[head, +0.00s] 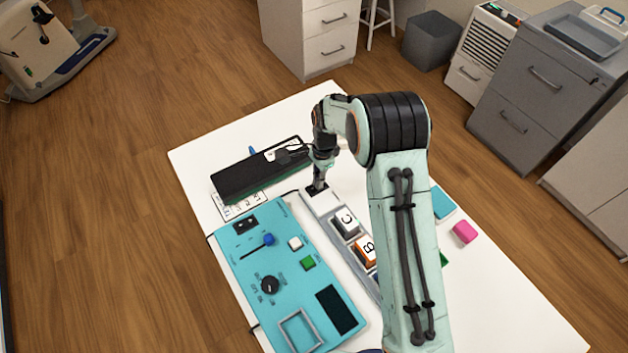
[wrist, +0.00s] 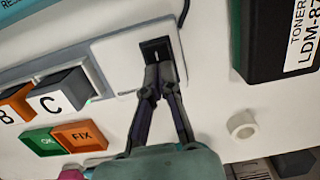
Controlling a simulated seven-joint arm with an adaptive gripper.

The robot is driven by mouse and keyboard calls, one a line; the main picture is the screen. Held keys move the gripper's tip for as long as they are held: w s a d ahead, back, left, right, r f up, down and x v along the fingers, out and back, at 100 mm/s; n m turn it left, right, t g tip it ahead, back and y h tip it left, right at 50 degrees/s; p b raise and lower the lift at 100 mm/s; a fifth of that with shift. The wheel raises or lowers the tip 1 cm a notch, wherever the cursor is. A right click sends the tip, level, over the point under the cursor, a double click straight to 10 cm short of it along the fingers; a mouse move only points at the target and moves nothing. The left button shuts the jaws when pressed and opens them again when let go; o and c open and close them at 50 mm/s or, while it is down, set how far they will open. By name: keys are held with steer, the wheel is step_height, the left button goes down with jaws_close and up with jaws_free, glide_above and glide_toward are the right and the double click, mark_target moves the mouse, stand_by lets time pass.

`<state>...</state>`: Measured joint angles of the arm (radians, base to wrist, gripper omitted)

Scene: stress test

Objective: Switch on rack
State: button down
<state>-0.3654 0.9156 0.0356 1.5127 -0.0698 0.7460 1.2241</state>
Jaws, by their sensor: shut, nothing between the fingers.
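The rack (wrist: 98,80) is a long grey strip with a white end plate (wrist: 122,64); it also shows in the head view (head: 336,243). A black rocker switch (wrist: 156,46) sits in the white plate. My gripper (wrist: 159,74) is shut and empty, its fingertips right at the lower edge of the switch. I cannot tell whether they touch it. In the head view my gripper (head: 318,187) points down at the far end of the rack. The fingertips hide part of the switch, and its on or off position is unclear.
Block C (head: 345,221) and block B (head: 366,248) sit along the rack. A teal control panel (head: 250,255) lies left of it, a black toner cartridge (head: 240,178) beyond. A pink block (head: 464,232) is at the right. My arm hides part of the white table (head: 500,290).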

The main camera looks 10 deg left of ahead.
steer(key=shift+w+r, duration=0.1)
steer(key=shift+r, duration=0.05)
step_height(320, 180, up, 14)
steer(key=shift+s+a, duration=0.2)
steer(key=shift+s, duration=0.05)
stand_by(0.4)
stand_by(0.4)
